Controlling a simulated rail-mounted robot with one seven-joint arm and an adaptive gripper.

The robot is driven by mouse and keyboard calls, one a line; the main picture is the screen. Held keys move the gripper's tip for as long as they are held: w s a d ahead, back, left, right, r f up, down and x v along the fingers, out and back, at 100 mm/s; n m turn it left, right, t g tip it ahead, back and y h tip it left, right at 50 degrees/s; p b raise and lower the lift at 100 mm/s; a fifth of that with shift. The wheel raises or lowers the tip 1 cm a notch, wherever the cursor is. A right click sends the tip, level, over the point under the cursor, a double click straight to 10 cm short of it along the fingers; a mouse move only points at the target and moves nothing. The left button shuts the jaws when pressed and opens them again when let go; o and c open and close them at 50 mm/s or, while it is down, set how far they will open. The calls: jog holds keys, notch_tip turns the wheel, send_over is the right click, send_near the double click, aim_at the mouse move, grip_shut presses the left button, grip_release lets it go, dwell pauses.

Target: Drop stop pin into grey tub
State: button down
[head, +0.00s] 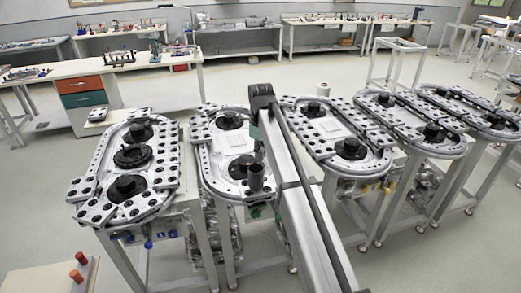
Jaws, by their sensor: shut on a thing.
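Two short pins with orange-red tops, an upper pin (81,258) and a lower pin (76,276), stand on a pale strip at the bottom left; I cannot tell if either is a stop pin. A small dark grey cup-like cylinder (256,177) stands on the second track module, just left of a long pale beam. It may be the grey tub, but its inside is too small to make out. My gripper cannot be made out, so what it holds is hidden.
Several oval track modules stand in a row, with the leftmost module (163,165) apart from the second module (216,148). The pale beam (305,205) with a black end crosses the middle and hides part of the modules. A white bench (130,75) stands behind; floor is open at left.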

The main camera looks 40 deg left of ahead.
jog(key=shift+f, duration=0.35)
jog(key=c, duration=0.9)
grip_release()
jog(key=shift+r, duration=0.15)
notch_tip(320, 180, up, 12)
jog(key=shift+f, duration=0.1)
